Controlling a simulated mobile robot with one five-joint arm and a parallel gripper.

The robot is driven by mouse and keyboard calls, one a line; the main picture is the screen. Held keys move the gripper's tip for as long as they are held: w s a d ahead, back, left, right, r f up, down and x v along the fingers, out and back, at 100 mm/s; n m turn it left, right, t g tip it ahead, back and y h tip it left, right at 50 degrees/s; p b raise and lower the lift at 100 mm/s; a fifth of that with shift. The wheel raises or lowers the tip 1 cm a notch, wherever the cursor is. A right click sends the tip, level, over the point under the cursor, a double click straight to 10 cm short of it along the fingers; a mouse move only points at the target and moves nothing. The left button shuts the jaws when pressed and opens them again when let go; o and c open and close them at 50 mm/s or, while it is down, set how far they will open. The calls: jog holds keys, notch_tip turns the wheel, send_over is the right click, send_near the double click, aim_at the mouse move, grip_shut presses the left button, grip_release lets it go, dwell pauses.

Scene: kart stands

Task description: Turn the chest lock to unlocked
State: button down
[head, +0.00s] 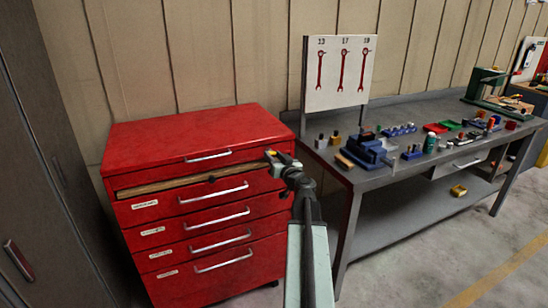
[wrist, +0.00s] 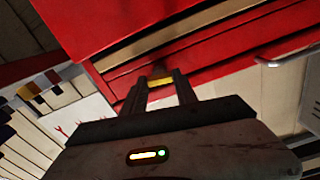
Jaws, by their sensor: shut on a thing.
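The red tool chest (head: 200,140) stands against the wall, with several drawers and silver handles. My gripper (head: 271,154) is at the upper right corner of its front. In the wrist view my gripper (wrist: 161,92) has its two fingers closed on a small yellow piece at the red chest front (wrist: 225,60). I take this piece for the chest lock (wrist: 160,82); it also shows as a yellow spot in the head view (head: 272,152). The fingers cover part of it, and I cannot tell how far it is turned.
A grey workbench (head: 400,165) with a blue vise (head: 366,150) and several small items stands close on the right. A white board with red wrenches (head: 340,72) rises behind it. A dark cabinet (head: 45,150) stands at the left. Floor at the lower right is clear.

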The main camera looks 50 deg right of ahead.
jog(key=shift+m, duration=7.9)
jog(key=c, duration=1)
grip_release()
jog(key=shift+o, duration=0.2)
jog(key=v, duration=0.7)
jog(key=shift+s, duration=0.35)
